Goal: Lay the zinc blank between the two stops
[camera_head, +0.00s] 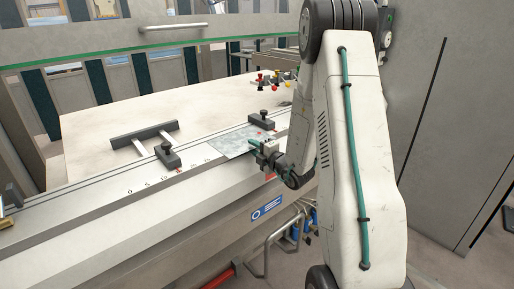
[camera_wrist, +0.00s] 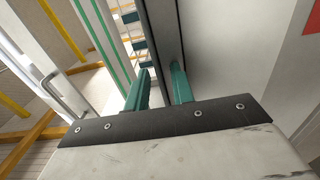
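The zinc blank (camera_head: 236,141) is a mottled grey sheet, lying roughly flat at the front edge of the machine table. It is between the dark left stop (camera_head: 168,156) and the dark right stop (camera_head: 262,120), closer to the right one. A gap shows between it and the left stop. My gripper (camera_head: 256,145) is at the blank's near right edge, its teal fingers close to the sheet; I cannot tell whether they touch it. In the wrist view my gripper (camera_wrist: 160,82) has its two teal fingers apart with nothing visible between them. The blank is not seen there.
The pale table (camera_head: 95,135) is mostly clear, with a dark forked bracket (camera_head: 142,134) on it. Several red, yellow and black knobs (camera_head: 270,80) stand behind the right stop. A grey cabinet (camera_head: 455,120) stands at right. A blue label (camera_head: 266,208) is on the machine's front.

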